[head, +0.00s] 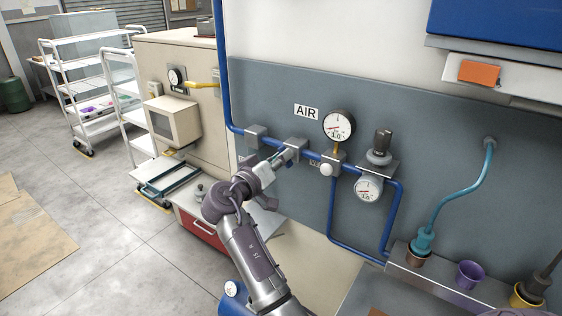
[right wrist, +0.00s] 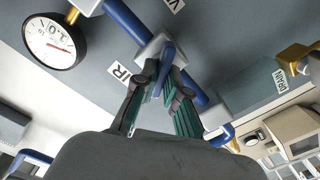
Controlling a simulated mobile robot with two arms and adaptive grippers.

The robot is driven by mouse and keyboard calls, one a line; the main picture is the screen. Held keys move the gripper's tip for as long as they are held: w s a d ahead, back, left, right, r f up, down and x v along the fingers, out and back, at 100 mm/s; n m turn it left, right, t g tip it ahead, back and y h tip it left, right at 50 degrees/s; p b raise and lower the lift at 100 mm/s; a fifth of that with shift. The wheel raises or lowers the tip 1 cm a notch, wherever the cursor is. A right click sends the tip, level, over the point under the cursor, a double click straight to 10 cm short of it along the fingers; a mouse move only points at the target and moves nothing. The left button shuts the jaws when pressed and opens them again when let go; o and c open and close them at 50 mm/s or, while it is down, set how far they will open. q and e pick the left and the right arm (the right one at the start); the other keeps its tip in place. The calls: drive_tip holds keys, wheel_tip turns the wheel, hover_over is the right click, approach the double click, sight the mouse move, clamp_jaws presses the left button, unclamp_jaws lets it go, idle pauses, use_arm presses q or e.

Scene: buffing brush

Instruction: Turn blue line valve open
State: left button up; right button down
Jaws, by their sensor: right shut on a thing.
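The blue line (head: 229,100) runs down the wall, then along the grey panel to the right. Its valve has a grey block (head: 295,146) under the AIR sign. In the right wrist view the block (right wrist: 152,47) sits on the blue pipe, and a blue lever handle (right wrist: 167,56) comes off it at an angle to the pipe. My right gripper (head: 281,159) is at this valve. In the right wrist view its green-padded fingers (right wrist: 168,92) are on both sides of the handle, shut on it. The handle's far end is partly hidden by the fingers. My left gripper is not in view.
A round pressure gauge (head: 337,125) and a regulator (head: 379,148) with a lower gauge (head: 368,188) stand right of the valve. A metal rack (head: 450,285) holds cups at lower right. A beige cabinet (head: 180,60) and white carts stand left. The left floor is mostly clear.

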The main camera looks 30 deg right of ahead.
drive_tip(key=shift+w+n+p, duration=0.15)
drive_tip(key=shift+n+p, duration=1.6)
drive_tip(key=shift+n, duration=4.05)
drive_tip(key=c, duration=1.2)
unclamp_jaws()
drive_tip(key=shift+w+d+f, duration=0.1)
drive_tip(key=shift+d+f, duration=0.05)
drive_tip(key=shift+f, duration=0.1)
drive_tip(key=v, duration=0.7)
drive_tip(key=shift+a, duration=0.2)
